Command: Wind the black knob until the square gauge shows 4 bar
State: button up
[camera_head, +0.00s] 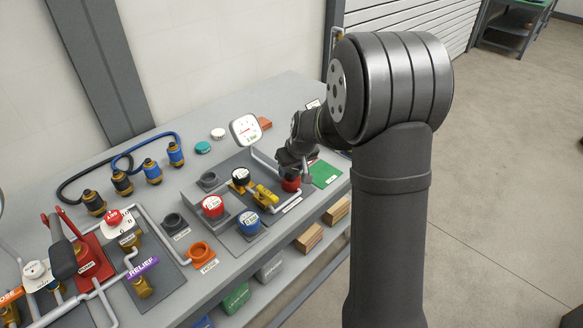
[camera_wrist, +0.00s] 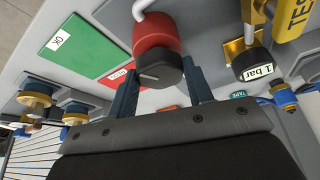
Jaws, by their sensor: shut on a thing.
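The black knob (camera_wrist: 160,72) sits on a red cylindrical body (camera_wrist: 155,34) with a grey pipe joined to it. My gripper (camera_wrist: 161,66) has its blue fingers on either side of the knob and is shut on it. In the head view my gripper (camera_head: 290,168) is over the red body (camera_head: 291,184), and the knob is hidden there. The square gauge (camera_head: 245,129) has a white face and stands on a pipe behind and left of my gripper. Its needle and figures are too small to read. The gauge does not show in the wrist view.
A green panel (camera_head: 325,174) lies right of my gripper. Red (camera_head: 213,206) and blue (camera_head: 248,222) round-topped parts stand front left.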

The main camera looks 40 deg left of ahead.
jog(key=n+g, duration=0.1)
jog(key=n, duration=0.1)
jog(key=n+g, duration=0.1)
jog(key=n, duration=0.2)
jog(key=shift+w+n, duration=0.2)
jog(key=shift+n, duration=0.1)
jog(key=n+g, duration=0.1)
jog(key=n, duration=0.3)
jog(key=shift+w+n+g+h, duration=0.1)
jog(key=shift+n+g+h, duration=0.2)
jog(key=shift+g+h, duration=0.1)
jog(key=o, duration=1)
jog(key=v, duration=1.7)
jog(key=shift+w+d+r, duration=0.1)
jog(key=shift+w+r, duration=0.05)
